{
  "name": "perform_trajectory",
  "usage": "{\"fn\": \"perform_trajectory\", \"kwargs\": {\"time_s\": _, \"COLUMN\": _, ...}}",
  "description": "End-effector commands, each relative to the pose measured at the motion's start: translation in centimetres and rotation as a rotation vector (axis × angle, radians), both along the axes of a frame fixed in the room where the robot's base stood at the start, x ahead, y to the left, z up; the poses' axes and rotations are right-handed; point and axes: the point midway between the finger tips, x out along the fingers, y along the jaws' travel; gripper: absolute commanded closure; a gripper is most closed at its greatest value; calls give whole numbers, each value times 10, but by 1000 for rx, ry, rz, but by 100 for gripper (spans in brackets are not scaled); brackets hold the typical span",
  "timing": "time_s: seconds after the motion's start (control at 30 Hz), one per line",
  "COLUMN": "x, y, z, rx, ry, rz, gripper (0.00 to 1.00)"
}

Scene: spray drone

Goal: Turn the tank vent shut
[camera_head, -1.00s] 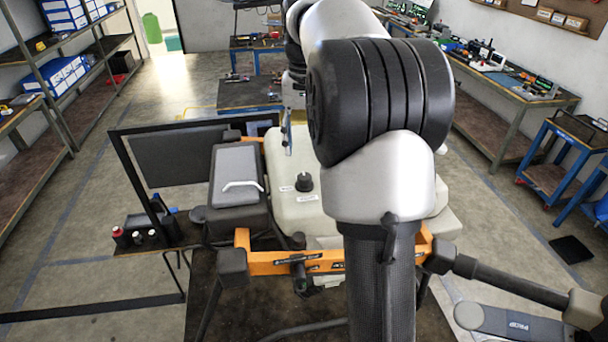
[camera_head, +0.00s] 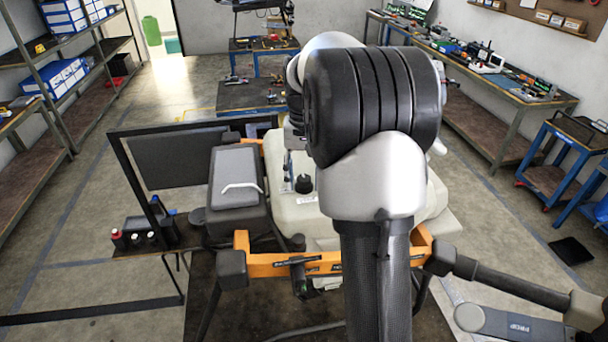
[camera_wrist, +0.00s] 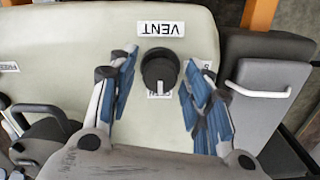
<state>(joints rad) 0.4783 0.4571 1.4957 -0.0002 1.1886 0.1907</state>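The tank (camera_head: 285,215) is a cream box on the orange-framed drone; its top also fills much of the wrist view (camera_wrist: 60,50). The vent knob (camera_head: 304,184) is a round black knob on the tank top. In the wrist view the vent knob (camera_wrist: 160,70) has a white pointer line toward the picture's bottom, beside a partly hidden label. A VENT label (camera_wrist: 161,29) lies on its other side. My gripper (camera_wrist: 158,78) is open, with blue-padded fingers on either side of the knob and visible gaps. In the head view my arm hides most of the gripper.
A grey box with a white handle (camera_head: 240,188) stands left of the tank. A black lever handle (camera_wrist: 40,118) lies left in the wrist view. Workbenches (camera_head: 500,85) line the right.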

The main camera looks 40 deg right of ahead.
Motion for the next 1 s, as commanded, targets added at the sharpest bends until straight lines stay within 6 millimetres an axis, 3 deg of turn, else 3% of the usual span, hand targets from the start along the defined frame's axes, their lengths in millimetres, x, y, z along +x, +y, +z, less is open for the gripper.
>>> {"fn": "perform_trajectory", "kwargs": {"time_s": 0.57, "x": 0, "y": 0, "z": 0, "rx": 0, "ry": 0, "rz": 0, "gripper": 95}}
{"fn": "perform_trajectory", "kwargs": {"time_s": 1.0, "x": 0, "y": 0, "z": 1, "rx": 1, "ry": 1, "rz": 106, "gripper": 95}}
